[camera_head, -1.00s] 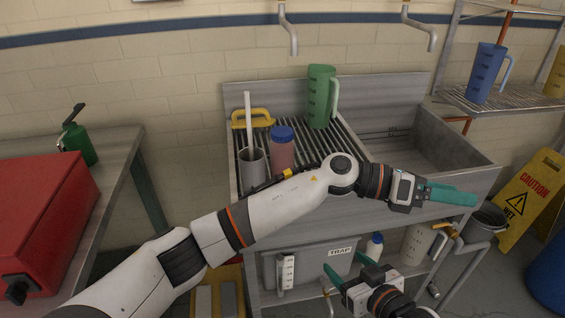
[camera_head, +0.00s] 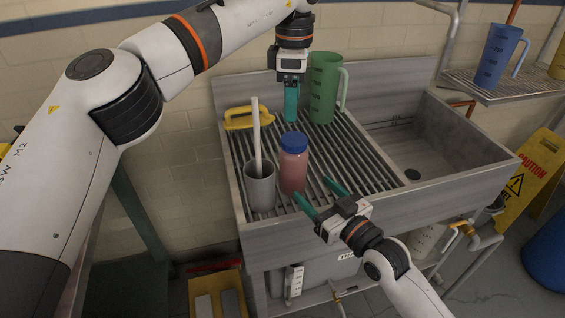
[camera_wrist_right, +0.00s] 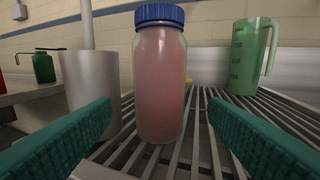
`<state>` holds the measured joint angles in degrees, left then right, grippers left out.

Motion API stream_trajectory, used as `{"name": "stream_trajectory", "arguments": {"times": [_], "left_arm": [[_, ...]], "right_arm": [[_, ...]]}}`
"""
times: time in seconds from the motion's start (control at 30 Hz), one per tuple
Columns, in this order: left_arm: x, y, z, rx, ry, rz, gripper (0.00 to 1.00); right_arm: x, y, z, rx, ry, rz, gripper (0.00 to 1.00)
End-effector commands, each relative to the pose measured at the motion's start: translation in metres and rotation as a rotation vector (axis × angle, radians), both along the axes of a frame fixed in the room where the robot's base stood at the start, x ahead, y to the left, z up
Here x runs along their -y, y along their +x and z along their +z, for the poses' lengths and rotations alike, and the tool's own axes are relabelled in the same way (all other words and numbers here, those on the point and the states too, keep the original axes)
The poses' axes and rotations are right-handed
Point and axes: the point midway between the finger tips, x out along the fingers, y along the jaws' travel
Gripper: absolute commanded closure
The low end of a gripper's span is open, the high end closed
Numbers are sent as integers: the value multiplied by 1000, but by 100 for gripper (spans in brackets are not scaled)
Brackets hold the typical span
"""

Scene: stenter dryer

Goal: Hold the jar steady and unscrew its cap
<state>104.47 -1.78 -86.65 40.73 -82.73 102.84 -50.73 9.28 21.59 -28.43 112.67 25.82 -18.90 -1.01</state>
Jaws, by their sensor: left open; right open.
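The jar (camera_head: 293,172), clear with pink contents, stands upright on the slatted drainboard. Its blue ribbed cap (camera_head: 293,142) is on top. In the right wrist view the jar (camera_wrist_right: 160,85) stands ahead, between the lines of the two teal fingers, with the cap (camera_wrist_right: 160,15) at the top edge. My right gripper (camera_head: 320,196) is open in front of the jar at its lower body, not touching it. My left gripper (camera_head: 291,102) points down above and behind the cap, apart from it. Its fingers overlap from this angle.
A grey cup (camera_head: 260,188) holding a white rod stands close left of the jar. A green jug (camera_head: 323,90) stands behind to the right, near my left gripper. A yellow-handled tool (camera_head: 248,117) lies at the back left. The sink basin (camera_head: 425,150) at right is empty.

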Motion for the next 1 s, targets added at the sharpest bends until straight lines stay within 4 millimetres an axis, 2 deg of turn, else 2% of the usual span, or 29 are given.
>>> {"name": "stream_trajectory", "arguments": {"times": [0.4, 0.6, 0.8, 1.0], "left_arm": [[1, 0, 0, -1, -2, 0, 32], [1, 0, 0, -1, -3, -1, 32], [1, 0, 0, -1, -3, -1, 32], [1, 0, 0, -1, -3, -1, 32]], "right_arm": [[-43, 59, 0, -1, 1, 0, 32], [-60, 82, 0, -1, -1, 0, 32], [-67, 92, -1, -1, -1, 1, 32], [-68, 93, -1, -1, -1, 1, 32]]}}
